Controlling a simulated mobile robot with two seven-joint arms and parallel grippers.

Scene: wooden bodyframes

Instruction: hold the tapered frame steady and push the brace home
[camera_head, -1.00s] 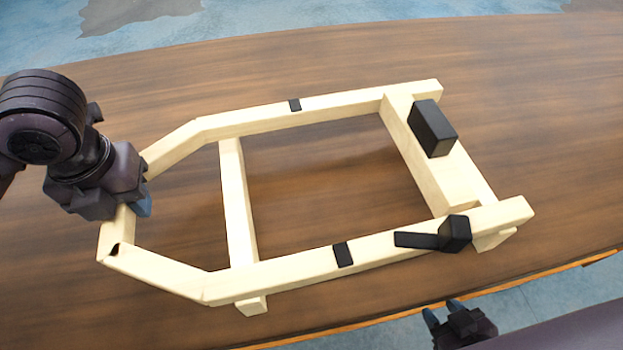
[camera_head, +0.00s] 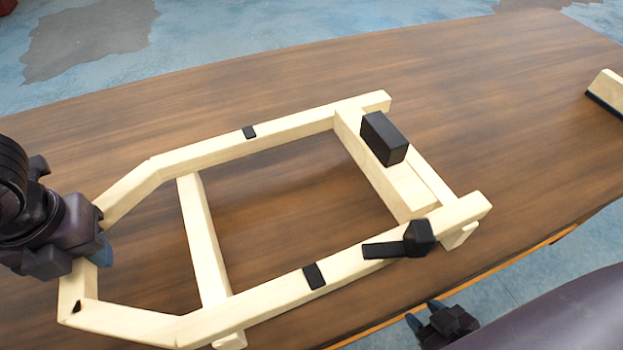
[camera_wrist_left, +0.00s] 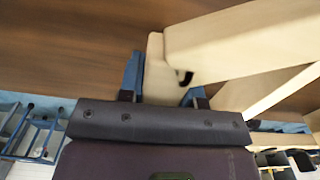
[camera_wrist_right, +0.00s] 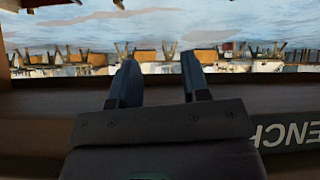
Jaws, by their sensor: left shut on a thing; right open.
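The tapered frame (camera_head: 265,291) of pale wood lies on the table, its narrow end at the left in the head view. My left gripper (camera_head: 103,250) is shut on the narrow end piece; the left wrist view shows this wood (camera_wrist_left: 160,80) between the fingers. A cross-piece (camera_head: 203,240) spans the frame near the taper, and a wider one (camera_head: 372,170) spans the right end. I cannot tell which is the brace. My right gripper (camera_head: 424,313) is open and empty, off the table's near edge; its fingers (camera_wrist_right: 160,78) show apart in the right wrist view.
A black block (camera_head: 384,138) stands at the wide end, and a black lever-like part (camera_head: 418,238) sits on the near rail. Another wooden piece with a black edge (camera_head: 607,90) lies at far right. The table (camera_head: 510,120) between is clear.

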